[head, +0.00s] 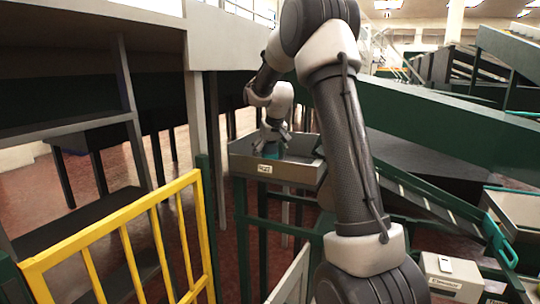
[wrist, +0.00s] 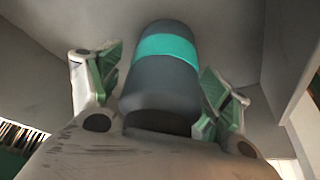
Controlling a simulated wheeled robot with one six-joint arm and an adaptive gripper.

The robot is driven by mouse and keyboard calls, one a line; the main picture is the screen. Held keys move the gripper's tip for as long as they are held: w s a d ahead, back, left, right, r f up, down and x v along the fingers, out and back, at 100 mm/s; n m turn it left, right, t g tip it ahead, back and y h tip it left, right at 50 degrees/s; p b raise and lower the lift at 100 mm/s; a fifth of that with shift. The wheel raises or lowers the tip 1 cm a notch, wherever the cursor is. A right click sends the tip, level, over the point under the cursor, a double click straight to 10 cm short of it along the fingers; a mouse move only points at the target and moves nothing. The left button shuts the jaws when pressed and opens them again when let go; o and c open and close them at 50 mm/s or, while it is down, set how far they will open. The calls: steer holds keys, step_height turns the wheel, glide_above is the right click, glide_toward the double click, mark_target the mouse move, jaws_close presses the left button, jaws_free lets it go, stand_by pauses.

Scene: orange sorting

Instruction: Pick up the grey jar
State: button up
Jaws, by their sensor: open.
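The grey jar (wrist: 160,85) has a teal band and a dark end. In the head view my gripper (head: 272,137) reaches down into a grey tray (head: 295,173). A bit of teal from the jar (head: 270,151) shows there; the rest is hidden by my gripper.
The tray's walls stand close around my gripper, and it rests on a green frame (head: 242,225). A yellow railing (head: 130,240) is at the lower left. Dark shelves (head: 65,125) stand at the left. A labelled box (head: 452,277) and a green-edged conveyor (head: 440,210) are at the right.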

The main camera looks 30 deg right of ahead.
steer(key=shift+w+f, duration=0.1)
steer(key=shift+f, duration=0.15)
steer(key=c, duration=1.2)
